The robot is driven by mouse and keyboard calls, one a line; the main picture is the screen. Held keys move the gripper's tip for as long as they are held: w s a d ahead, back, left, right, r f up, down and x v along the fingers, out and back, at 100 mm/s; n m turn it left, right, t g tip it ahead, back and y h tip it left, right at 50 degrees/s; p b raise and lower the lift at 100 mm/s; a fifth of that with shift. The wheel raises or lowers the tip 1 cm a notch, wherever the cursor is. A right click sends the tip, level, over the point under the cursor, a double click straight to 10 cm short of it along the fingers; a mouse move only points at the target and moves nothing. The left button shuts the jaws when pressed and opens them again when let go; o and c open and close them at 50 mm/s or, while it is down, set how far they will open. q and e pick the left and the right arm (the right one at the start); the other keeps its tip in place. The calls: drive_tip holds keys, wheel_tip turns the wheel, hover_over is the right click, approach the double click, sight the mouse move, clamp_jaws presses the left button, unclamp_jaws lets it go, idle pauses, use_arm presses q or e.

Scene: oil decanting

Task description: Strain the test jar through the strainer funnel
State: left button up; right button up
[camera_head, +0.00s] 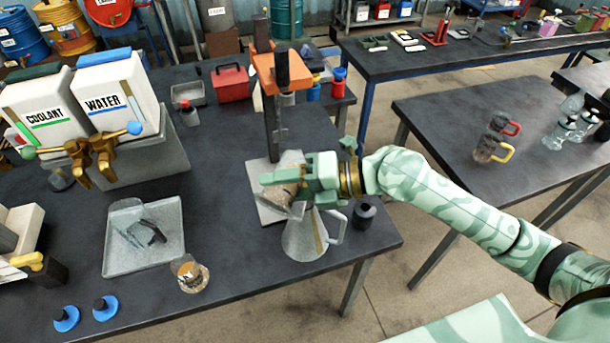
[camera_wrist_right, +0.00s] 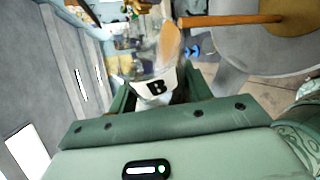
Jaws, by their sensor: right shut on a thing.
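My right gripper (camera_head: 290,180) is shut on a clear jar (camera_head: 282,191) with brownish liquid, held tilted above a grey conical vessel. The right wrist view shows the jar's white label marked B (camera_wrist_right: 157,86) between the fingers, and a tan streak of liquid (camera_wrist_right: 170,45) at its far end. The conical vessel (camera_head: 299,240) has a side handle and a tan vertical strip, and stands near the table's front right. I cannot clearly tell the strainer funnel from the vessel; the jar and gripper cover the top. My left gripper is not in view.
An orange-topped stand (camera_head: 272,110) rises behind the gripper. A dark cylinder (camera_head: 364,214) stands right of the vessel. Another jar (camera_head: 189,273) stands near the front edge, beside a grey tray (camera_head: 115,262). Coolant and water tanks (camera_head: 115,95) are at left. Dark table between is clear.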

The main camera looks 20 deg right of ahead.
drive_tip(key=shift+w, duration=0.1)
drive_tip(key=shift+d+r+b, duration=0.1)
drive_tip(key=shift+r+b, duration=0.05)
drive_tip(key=shift+b, duration=0.35)
drive_tip(key=shift+w+d+b, duration=0.1)
drive_tip(key=shift+w+b, duration=0.05)
drive_tip(key=shift+b, duration=0.15)
drive_tip(key=shift+w+d+r+m+y+b, duration=0.1)
drive_tip(key=shift+r+m+y+b, duration=0.1)
drive_tip(key=shift+m+y+b, duration=0.25)
drive_tip(key=shift+b, duration=0.3)
drive_tip(key=shift+w+d+m+b, duration=0.1)
drive_tip(key=shift+m+b, duration=0.15)
drive_tip(key=shift+b, duration=0.4)
drive_tip(key=shift+f+b, duration=0.1)
drive_tip(key=shift+b, duration=0.35)
drive_tip(key=shift+y+b, duration=0.25)
drive_tip(key=shift+b, duration=0.05)
